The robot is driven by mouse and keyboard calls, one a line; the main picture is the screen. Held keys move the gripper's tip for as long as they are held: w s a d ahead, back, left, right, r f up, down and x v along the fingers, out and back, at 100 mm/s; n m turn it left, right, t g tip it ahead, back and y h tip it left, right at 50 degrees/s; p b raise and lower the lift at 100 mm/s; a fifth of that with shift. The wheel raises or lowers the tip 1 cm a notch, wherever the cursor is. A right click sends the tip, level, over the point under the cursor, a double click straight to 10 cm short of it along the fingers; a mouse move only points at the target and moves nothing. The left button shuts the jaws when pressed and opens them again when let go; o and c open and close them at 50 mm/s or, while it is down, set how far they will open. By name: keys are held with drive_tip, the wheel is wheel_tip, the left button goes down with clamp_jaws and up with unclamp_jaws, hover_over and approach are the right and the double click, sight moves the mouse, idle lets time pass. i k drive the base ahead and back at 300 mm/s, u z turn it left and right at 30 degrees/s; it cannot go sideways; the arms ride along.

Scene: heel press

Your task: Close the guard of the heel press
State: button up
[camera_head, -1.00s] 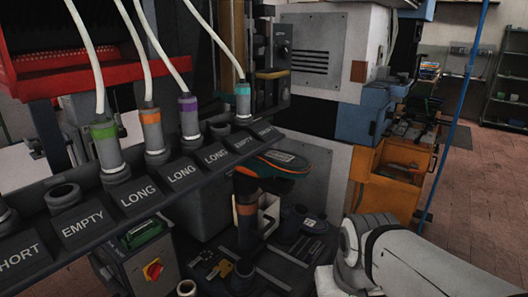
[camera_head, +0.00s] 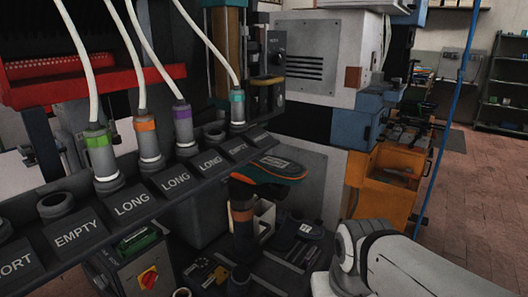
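A machine with a teal top, a brass-coloured column and a dark control box with a knob (camera_head: 275,59) stands at the back centre. It may be the heel press, but I cannot tell for sure. I cannot make out its guard or whether it is open. My pale grey arm (camera_head: 405,268) enters at the lower right. My gripper is not in view. A dark shoe with teal and orange trim (camera_head: 277,170) sits sole up on a post in the centre, left of my arm.
A slanted rack labelled LONG, SHORT and EMPTY (camera_head: 133,206) crosses the left, with hosed, coloured-collar tools in it. A red frame (camera_head: 80,88) is behind it. A grey box with a red-yellow switch (camera_head: 148,277) stands below. An orange cabinet (camera_head: 385,190) stands right; open brick-coloured floor (camera_head: 470,195) lies beyond.

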sight(270, 80)
drive_tip(key=k, duration=1.15)
drive_tip(key=z, duration=0.5)
drive_tip(key=i, duration=1.55)
drive_tip(key=u, duration=0.25)
